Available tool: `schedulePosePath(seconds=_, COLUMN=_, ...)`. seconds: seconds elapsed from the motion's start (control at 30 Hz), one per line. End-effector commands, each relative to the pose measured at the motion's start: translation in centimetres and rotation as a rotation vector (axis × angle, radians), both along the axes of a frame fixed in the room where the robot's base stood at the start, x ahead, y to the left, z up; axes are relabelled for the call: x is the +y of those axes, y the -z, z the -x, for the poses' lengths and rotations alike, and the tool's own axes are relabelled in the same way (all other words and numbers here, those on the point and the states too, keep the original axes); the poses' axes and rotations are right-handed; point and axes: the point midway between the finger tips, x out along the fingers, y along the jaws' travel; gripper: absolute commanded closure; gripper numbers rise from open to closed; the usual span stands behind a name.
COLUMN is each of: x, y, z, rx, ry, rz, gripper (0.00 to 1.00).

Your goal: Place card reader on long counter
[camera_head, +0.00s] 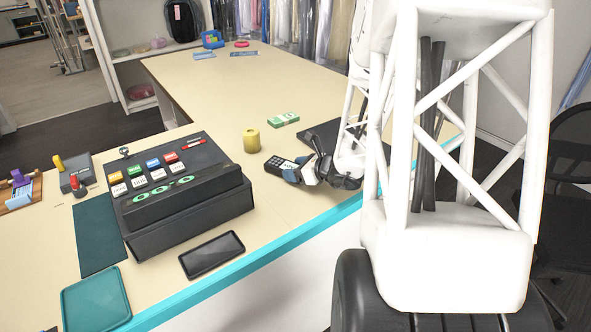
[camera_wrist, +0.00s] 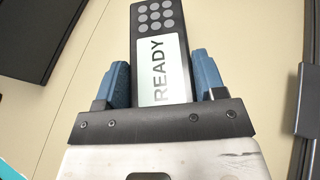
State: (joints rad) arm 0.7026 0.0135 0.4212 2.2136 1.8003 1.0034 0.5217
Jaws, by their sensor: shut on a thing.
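The card reader (camera_head: 281,166) is a dark handheld device with a keypad and a light screen. My gripper (camera_head: 300,172) is shut on it, over the long cream counter (camera_head: 220,87) with a turquoise front edge. In the wrist view the card reader (camera_wrist: 158,60) lies between the two blue fingers of my gripper (camera_wrist: 160,85), its screen reading "READY" and its round keys pointing away from me. Its lower end is hidden by my gripper. I cannot tell whether it touches the counter.
A black cash register (camera_head: 170,190) stands left of my gripper, with a black phone-like tray (camera_head: 212,254) before it. A yellow roll (camera_head: 251,141) and green banknotes (camera_head: 284,120) lie behind the reader. A dark flat panel (camera_head: 322,134) is to the right. The counter's far part is mostly clear.

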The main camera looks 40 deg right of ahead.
Motion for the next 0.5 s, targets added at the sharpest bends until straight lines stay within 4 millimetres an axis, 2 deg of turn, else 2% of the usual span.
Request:
schedulePosePath(seconds=0.43, x=-0.01, y=0.37, z=-0.01, rx=0.000, ry=0.000, rz=-0.001, gripper=0.67)
schedulePosePath(seconds=0.47, x=0.00, y=0.38, z=0.00, rx=0.000, ry=0.000, rz=-0.001, gripper=0.33)
schedulePosePath(seconds=0.5, x=0.00, y=0.37, z=0.00, rx=0.000, ry=0.000, rz=-0.001, gripper=0.27)
